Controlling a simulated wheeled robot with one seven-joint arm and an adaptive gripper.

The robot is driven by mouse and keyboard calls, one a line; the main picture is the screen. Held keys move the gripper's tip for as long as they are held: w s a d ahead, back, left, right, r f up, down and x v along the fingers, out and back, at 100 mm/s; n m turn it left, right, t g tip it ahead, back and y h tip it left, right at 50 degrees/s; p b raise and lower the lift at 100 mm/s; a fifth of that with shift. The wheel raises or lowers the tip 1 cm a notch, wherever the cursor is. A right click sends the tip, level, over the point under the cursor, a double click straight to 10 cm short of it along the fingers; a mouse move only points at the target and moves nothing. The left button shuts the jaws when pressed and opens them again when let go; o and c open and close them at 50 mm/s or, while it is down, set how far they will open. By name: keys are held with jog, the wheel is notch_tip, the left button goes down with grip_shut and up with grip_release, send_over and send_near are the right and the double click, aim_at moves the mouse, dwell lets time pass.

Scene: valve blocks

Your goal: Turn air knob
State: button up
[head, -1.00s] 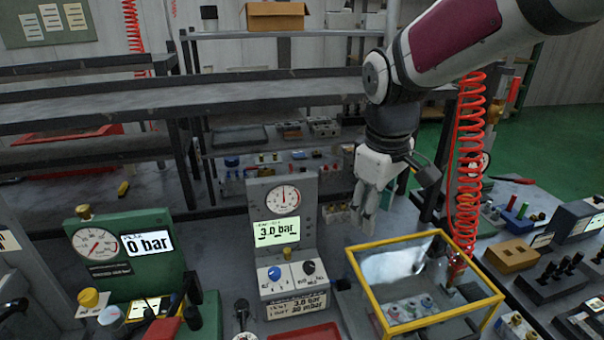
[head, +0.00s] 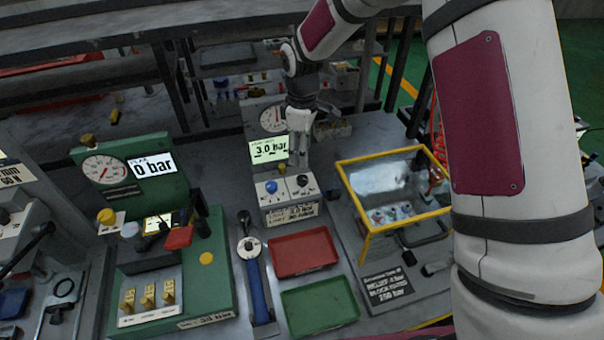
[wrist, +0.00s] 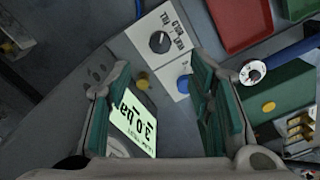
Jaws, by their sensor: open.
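The control box (head: 288,212) stands mid-table below a lit 3.0 bar display (head: 268,149). Its sloped white face has a blue knob (head: 271,187) on the left and a black knob (head: 302,180) on the right. I cannot tell from the labels which is the air knob. My gripper (head: 297,163) points down just above and behind the knobs, partly covering the display's right side. In the wrist view the fingers (wrist: 160,66) are apart and empty. The black knob (wrist: 159,42) and blue knob (wrist: 184,84) lie beyond the fingertips, untouched.
A red tray (head: 304,252) and a green tray (head: 320,306) lie in front of the box. A yellow-framed clear case (head: 385,178) stands to the right. A green panel reading 0 bar (head: 150,170) stands left. A blue-handled tool (head: 257,285) lies between.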

aim_at(302, 178)
notch_tip(302, 178, down, 10)
jog(key=shift+r+p, duration=0.15)
jog(key=shift+p, duration=0.6)
grip_shut()
